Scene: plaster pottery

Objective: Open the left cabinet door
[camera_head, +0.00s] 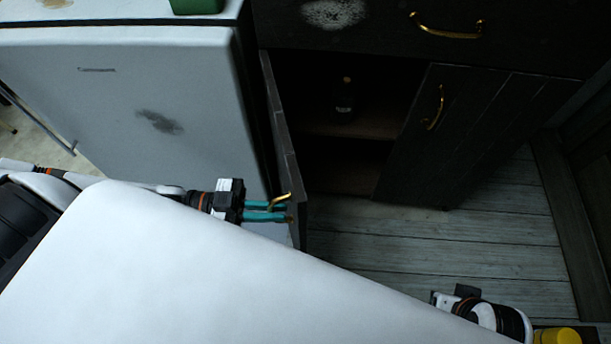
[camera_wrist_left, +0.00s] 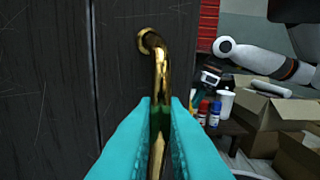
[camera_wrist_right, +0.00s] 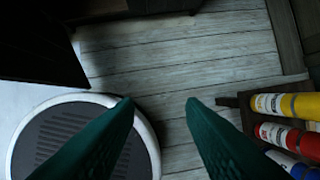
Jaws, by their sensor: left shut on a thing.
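The left cabinet door (camera_head: 283,145) stands swung wide open, seen nearly edge-on in the head view. Its dark planks (camera_wrist_left: 60,80) fill the left of the left wrist view. My left gripper (camera_head: 288,211) is shut on the door's brass handle (camera_wrist_left: 159,62), with the teal fingers on both sides of the bar. The dark cabinet inside (camera_head: 330,140) shows, with a shelf and a small dark bottle (camera_head: 344,95). My right gripper (camera_wrist_right: 160,102) is open and empty above the floor; in the head view its fingers are hidden.
The right cabinet door (camera_head: 445,130) is closed, with a brass handle (camera_head: 436,108). A drawer with a brass handle (camera_head: 447,25) is above. A white appliance (camera_head: 120,110) stands left of the open door. Plank floor (camera_head: 450,240) is clear ahead.

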